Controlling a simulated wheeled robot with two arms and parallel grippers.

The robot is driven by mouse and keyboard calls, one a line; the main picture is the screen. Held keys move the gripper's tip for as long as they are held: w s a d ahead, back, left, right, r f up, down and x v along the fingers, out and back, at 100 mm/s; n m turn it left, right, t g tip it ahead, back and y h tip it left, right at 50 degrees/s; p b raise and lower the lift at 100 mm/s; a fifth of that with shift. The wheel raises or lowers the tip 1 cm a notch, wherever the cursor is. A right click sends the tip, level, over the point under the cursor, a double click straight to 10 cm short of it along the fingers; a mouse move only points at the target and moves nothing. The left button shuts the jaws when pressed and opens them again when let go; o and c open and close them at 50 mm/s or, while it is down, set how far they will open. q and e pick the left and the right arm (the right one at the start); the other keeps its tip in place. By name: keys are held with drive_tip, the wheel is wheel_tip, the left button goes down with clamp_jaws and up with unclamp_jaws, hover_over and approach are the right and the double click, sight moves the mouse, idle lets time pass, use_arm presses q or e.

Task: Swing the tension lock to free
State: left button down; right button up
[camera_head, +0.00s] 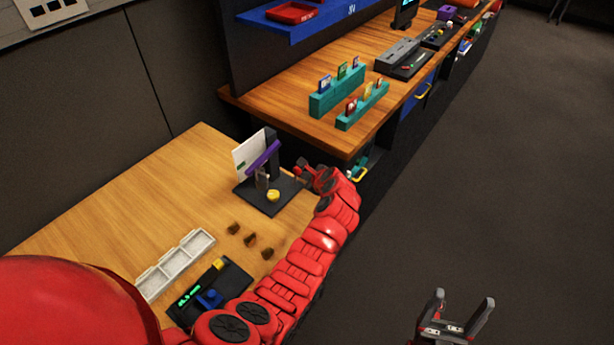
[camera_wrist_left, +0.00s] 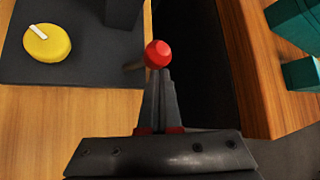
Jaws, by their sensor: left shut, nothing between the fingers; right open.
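The device stands on a dark base plate (camera_head: 245,200), with a dark upright, a purple bar (camera_head: 263,157) and a white card (camera_head: 250,150). A red ball knob (camera_wrist_left: 157,54) sits on a short stem at the base's right side, likely the tension lock; it also shows small in the head view (camera_head: 297,171). A yellow disc (camera_wrist_left: 47,43) with a white mark lies on the base. My left gripper (camera_wrist_left: 158,75) is shut and empty, its tips right at the red ball; I cannot tell whether they touch. My right gripper (camera_head: 458,305) is open and empty, over the floor.
Several brown pieces (camera_head: 250,240), a white tray (camera_head: 176,262) and a dark box with a blue part (camera_head: 208,298) lie on the near wooden table (camera_head: 100,205). A second bench with teal card holders (camera_head: 337,92) stands beyond a gap. Floor at right is clear.

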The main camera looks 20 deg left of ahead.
sight(295, 176)
use_arm(q)
drive_tip(key=shift+s+a+r+n+t, duration=0.15)
drive_tip(key=shift+s+r+n+t, duration=0.15)
drive_tip(key=shift+n+t, duration=0.35)
idle(0.4)
drive_tip(key=shift+s+t, duration=0.15)
drive_tip(key=shift+t, duration=0.1)
drive_tip(key=shift+s+a+f+t+b, duration=0.1)
drive_tip(key=shift+s+t+b, duration=0.15)
drive_tip(key=shift+b, duration=0.25)
drive_tip(key=t+b, duration=0.1)
drive_tip(key=b, duration=0.1)
drive_tip(key=s+n+t+b, duration=0.1)
drive_tip(key=b, duration=0.1)
drive_tip(key=n+t+b, duration=0.1)
drive_tip(key=b, duration=0.1)
drive_tip(key=shift+s+a, duration=0.25)
drive_tip(key=shift+a, duration=0.05)
drive_tip(key=shift+s+n+t+b, duration=0.15)
drive_tip(key=shift+n+t+b, duration=0.2)
drive_tip(key=shift+s+a+r+b, duration=0.1)
drive_tip(key=shift+s+r+b, duration=0.1)
drive_tip(key=shift+b, duration=0.15)
drive_tip(key=shift+s+a, duration=0.1)
drive_tip(key=shift+s, duration=0.15)
drive_tip(key=shift+s+a, duration=0.1)
drive_tip(key=shift+s, duration=0.05)
